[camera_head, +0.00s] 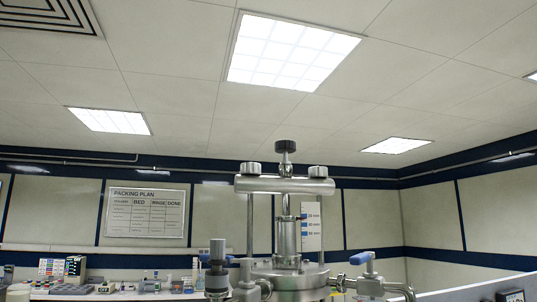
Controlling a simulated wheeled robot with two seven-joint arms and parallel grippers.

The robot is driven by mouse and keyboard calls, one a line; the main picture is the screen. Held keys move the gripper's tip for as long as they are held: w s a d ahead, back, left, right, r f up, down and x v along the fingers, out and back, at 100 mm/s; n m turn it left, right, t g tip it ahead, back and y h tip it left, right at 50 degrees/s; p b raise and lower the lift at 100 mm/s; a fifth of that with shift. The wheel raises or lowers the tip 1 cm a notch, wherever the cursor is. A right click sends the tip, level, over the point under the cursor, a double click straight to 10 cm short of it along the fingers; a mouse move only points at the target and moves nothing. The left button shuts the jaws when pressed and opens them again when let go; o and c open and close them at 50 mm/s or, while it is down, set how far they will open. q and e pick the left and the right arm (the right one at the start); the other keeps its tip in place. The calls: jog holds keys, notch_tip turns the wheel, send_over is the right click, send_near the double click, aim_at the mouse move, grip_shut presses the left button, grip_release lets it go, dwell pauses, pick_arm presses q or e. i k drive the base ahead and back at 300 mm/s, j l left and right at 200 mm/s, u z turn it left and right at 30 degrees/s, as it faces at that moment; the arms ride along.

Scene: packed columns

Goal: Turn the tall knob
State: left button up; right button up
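A tall dark knob (286,147) stands upright on a short stem at the top of a metal packing column (290,230), near the picture's middle. Below it a metal crossbar (285,186) with a round nut at each end rests on upright rods. The knob stands clear above the crossbar, with nothing touching it. Neither of my grippers shows in the head view. The lower part of the column is cut off by the bottom edge.
A bench with bottles and boxes (75,268) runs along the back left wall, under a packing plan board (146,210). The space around the knob is free.

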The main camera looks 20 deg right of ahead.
aim_at(284, 147)
jog(key=k+l, duration=0.1)
jog(key=l, duration=0.25)
jog(key=k+l, duration=0.1)
jog(key=l, duration=0.25)
jog(key=k+l, duration=0.1)
jog(key=l, duration=0.25)
jog(key=k+l, duration=0.1)
jog(key=l, duration=0.3)
